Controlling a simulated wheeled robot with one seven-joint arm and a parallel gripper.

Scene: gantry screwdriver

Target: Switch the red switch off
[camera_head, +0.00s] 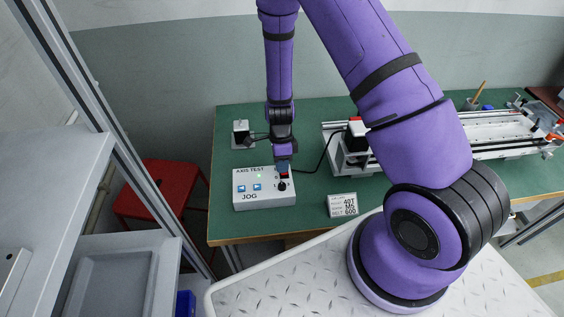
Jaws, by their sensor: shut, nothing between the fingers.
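The red switch (285,175) sits at the upper right of the white control box (262,201), which reads "AXIS TEST" and "JOG". The box also has two blue buttons, a black knob and a small lit green lamp. My gripper (283,165) points down right at the red switch, at the back edge of the box's top. It is shut and holds nothing. The fingertips partly cover the switch, so I cannot tell its position or whether they touch it.
The box stands on a green table (226,139). A small label card (343,205) stands to its right. A gantry rail (490,140) fills the table's right side. A small device (241,134) is behind the box. A red stool (160,190) stands left of the table.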

